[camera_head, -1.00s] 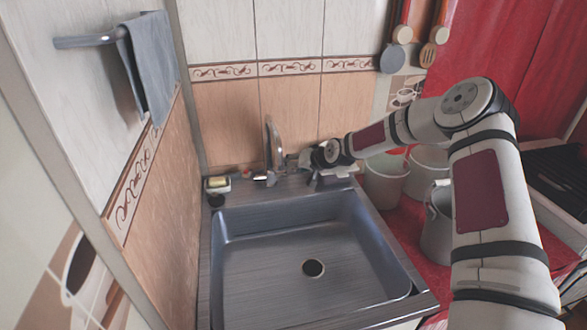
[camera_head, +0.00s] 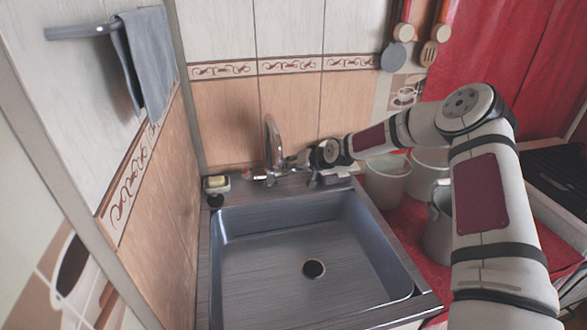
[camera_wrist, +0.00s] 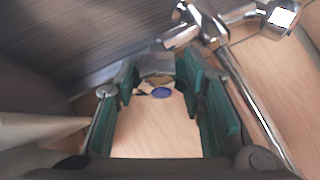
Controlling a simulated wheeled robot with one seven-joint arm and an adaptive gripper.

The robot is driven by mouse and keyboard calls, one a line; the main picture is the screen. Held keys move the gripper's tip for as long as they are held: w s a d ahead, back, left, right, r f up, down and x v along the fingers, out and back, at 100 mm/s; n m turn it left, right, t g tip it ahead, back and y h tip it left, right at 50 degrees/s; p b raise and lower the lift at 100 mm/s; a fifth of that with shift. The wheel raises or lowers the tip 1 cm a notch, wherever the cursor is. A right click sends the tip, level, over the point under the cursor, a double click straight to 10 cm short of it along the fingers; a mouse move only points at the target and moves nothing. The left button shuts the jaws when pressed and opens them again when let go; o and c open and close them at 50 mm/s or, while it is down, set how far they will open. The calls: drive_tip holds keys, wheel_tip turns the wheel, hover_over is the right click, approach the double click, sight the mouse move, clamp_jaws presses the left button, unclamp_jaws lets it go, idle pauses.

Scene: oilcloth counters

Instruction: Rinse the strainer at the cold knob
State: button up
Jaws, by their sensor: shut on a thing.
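The chrome tap (camera_head: 272,145) stands at the back edge of the steel sink (camera_head: 225,270), and its body also shows in the wrist view (camera_wrist: 207,25). My gripper (camera_head: 292,162) reaches it from the right. In the wrist view the green-padded fingers of my gripper (camera_wrist: 158,78) are around a small greyish piece with a blue disc (camera_wrist: 162,92), which looks like the cold knob; the fingertips partly cover it. The other knob (camera_wrist: 283,15) shows at the upper right of the wrist view. I see no strainer in the frames. The sink bowl holds only its drain hole (camera_head: 313,268).
A soap dish with a yellow sponge (camera_head: 217,182) sits left of the tap. White buckets (camera_head: 388,180) and a grey pot (camera_head: 438,225) stand right of the sink on the red cloth. A grey towel (camera_head: 147,65) hangs at the left. The bowl is free.

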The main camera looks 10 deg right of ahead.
drive_tip(key=n+y+b, duration=0.1)
drive_tip(key=n+b, duration=0.1)
drive_tip(key=shift+w+f+b, duration=0.1)
drive_tip(key=shift+f+b, duration=0.1)
drive_tip(key=shift+b, duration=0.15)
drive_tip(key=shift+r+n+b, duration=0.15)
drive_tip(key=shift+n+b, duration=0.3)
drive_tip(key=shift+n, duration=0.05)
drive_tip(key=shift+y, duration=0.3)
drive_tip(key=o, duration=1.1)
drive_tip(key=shift+o, duration=0.2)
drive_tip(key=v, duration=1.2)
drive_tip(key=shift+a+r, duration=0.1)
